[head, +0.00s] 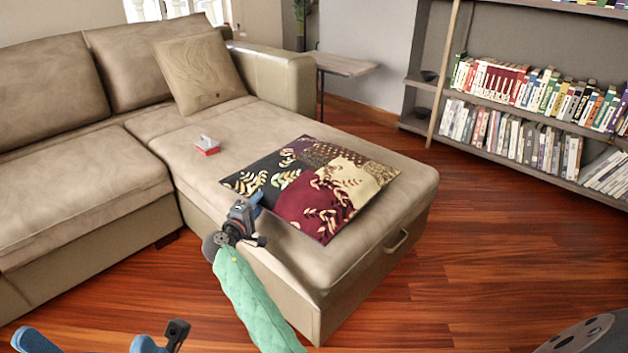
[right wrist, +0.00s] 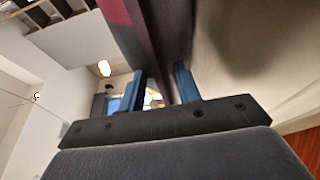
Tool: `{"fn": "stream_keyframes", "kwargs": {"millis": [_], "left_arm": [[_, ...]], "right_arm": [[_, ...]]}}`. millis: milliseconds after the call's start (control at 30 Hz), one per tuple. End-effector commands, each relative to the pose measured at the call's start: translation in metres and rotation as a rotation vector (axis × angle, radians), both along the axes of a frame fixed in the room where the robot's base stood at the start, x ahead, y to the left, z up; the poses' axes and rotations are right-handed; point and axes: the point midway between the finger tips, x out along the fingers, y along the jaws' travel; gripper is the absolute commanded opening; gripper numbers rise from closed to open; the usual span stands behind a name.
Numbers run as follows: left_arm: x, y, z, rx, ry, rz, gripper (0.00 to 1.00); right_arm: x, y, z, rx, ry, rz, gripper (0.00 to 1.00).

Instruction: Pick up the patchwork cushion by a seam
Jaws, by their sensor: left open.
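The patchwork cushion (head: 318,187) lies flat on the chaise part of the sofa, with black, maroon, brown and cream patches. My right gripper (head: 249,207) is at its near left edge in the head view. In the right wrist view, the cushion's dark maroon edge (right wrist: 152,35) runs down between the two blue fingers (right wrist: 162,85), which are close together on either side of it. The exact contact is partly hidden. My left gripper (head: 95,342) is low at the left front, away from the cushion, open and empty, partly cut off by the frame.
The beige sofa (head: 75,190) carries a tan cushion (head: 198,72) and a small red and white object (head: 207,145) behind the patchwork cushion. A bookshelf (head: 420,88) stands at the back right. The wooden floor (head: 480,255) right of the chaise is clear.

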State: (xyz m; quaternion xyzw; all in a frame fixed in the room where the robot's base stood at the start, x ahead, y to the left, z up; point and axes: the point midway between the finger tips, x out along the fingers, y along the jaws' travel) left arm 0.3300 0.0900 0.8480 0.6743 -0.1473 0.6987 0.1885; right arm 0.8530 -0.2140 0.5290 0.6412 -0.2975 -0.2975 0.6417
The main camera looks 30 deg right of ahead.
Motion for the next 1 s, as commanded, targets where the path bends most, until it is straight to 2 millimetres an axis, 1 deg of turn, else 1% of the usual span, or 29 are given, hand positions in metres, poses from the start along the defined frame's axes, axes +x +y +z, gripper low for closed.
{"fn": "stream_keyframes", "kwargs": {"millis": [33,167,200,567,667,767,867,933,967,1000], "left_arm": [[0.0,0.0,-0.001,0.004,0.0,-0.001,1.0],[-0.001,0.0,-0.002,0.011,0.002,-0.003,1.0],[-0.001,0.0,-0.002,0.012,0.001,-0.003,1.0],[0.0,0.0,-0.001,0.007,0.002,-0.001,1.0],[0.0,0.0,0.001,0.001,0.002,0.001,1.0],[0.0,0.0,0.005,-0.002,0.0,0.006,1.0],[0.0,0.001,0.01,0.001,-0.001,0.015,1.0],[0.0,0.001,0.014,0.008,-0.002,0.025,1.0],[0.0,0.002,0.015,0.011,-0.002,0.03,1.0],[-0.001,0.003,0.015,0.015,-0.001,0.037,1.0]], "right_arm": [[0.0,0.0,0.0,0.0,0.0,0.0,0.34],[0.0,0.0,0.0,0.0,0.0,0.0,0.08],[0.0,0.0,0.0,0.0,0.0,0.0,0.0],[0.0,0.0,0.001,-0.001,-0.001,0.0,0.0],[0.0,0.0,0.004,-0.001,-0.001,0.0,0.0],[0.0,0.0,0.014,-0.001,-0.002,0.0,0.0],[0.0,0.0,0.031,0.0,-0.004,0.0,0.0],[0.0,0.0,0.046,0.0,-0.005,0.0,0.0],[-0.003,-0.003,0.049,0.0,-0.003,-0.001,0.0],[-0.01,-0.01,0.052,-0.001,-0.002,-0.001,0.0]]}}
